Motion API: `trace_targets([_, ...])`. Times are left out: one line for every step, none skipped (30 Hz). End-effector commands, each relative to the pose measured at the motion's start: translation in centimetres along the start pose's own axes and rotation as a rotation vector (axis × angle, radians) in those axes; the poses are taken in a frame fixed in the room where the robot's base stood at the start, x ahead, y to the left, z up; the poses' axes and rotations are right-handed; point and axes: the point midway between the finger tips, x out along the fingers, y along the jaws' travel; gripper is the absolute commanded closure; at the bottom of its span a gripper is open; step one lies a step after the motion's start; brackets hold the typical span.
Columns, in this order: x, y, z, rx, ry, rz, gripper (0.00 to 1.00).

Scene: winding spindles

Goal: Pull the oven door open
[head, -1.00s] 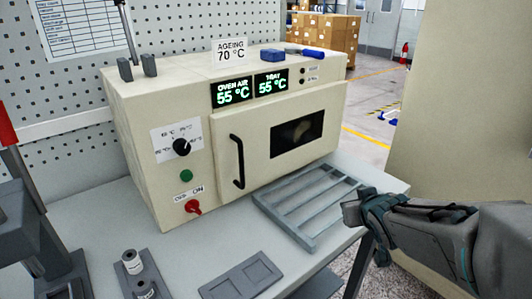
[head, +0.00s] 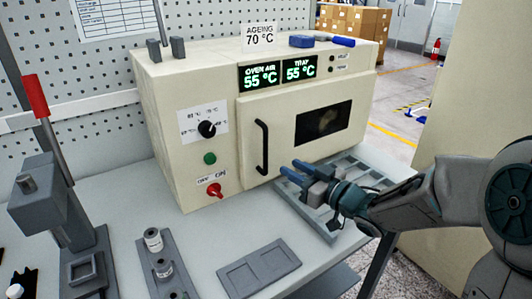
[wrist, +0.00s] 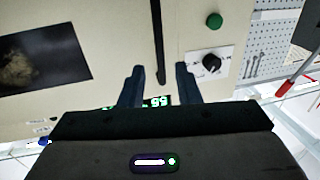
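The cream oven (head: 190,110) stands on the bench, and its door (head: 280,160) with a dark window (head: 323,123) is shut. A black vertical bar handle (head: 261,147) is on the door's left side. My gripper (head: 290,172) is in front of the door, to the right of the handle's lower end in the head view. In the wrist view the gripper (wrist: 158,78) has its two fingers apart, with the black handle (wrist: 158,45) showing between them. Whether the fingers reach around the handle cannot be told; neither finger visibly touches it.
A flat grey tray (head: 258,272) and a spindle holder (head: 165,270) are in front of the oven. A press with a red lever (head: 37,95) stands at the left. Blue-handled tools lie on the oven.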

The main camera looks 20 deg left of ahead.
Motion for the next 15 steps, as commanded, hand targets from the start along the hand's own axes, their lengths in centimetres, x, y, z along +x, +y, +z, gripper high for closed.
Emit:
trace_targets([1.2, 0.0, 0.0, 0.000, 0.000, -0.003, 0.70])
trace_targets([1.9, -0.1, 0.0, 0.002, 0.000, -0.004, 0.70])
trace_targets([2.8, -0.1, 0.0, 0.002, 0.000, -0.003, 0.70])
trace_targets([3.4, -0.1, 0.0, 0.002, 0.000, -0.003, 0.70])
trace_targets([4.1, -0.1, 0.0, 0.001, 0.000, -0.003, 0.70])
trace_targets([5.0, -0.1, 0.0, 0.001, 0.000, -0.002, 0.70])
trace_targets([5.6, -0.1, 0.0, 0.002, 0.000, -0.002, 0.70])
trace_targets([6.2, -0.1, 0.0, 0.002, 0.000, -0.002, 0.70])
trace_targets([6.9, 0.0, 0.0, 0.001, 0.000, -0.001, 0.70])
trace_targets([7.5, 0.0, 0.0, 0.001, 0.000, -0.001, 0.70])
trace_targets([7.9, 0.0, 0.0, 0.000, -0.001, 0.000, 0.70])
trace_targets([8.5, 0.0, 0.0, 0.000, -0.001, 0.000, 0.70])
trace_targets([8.9, 0.0, 0.0, 0.001, -0.001, 0.000, 0.70])
trace_targets([9.3, 0.0, 0.0, 0.001, 0.000, 0.000, 0.70])
trace_targets([9.7, 0.1, -0.1, 0.000, 0.000, 0.001, 0.70])
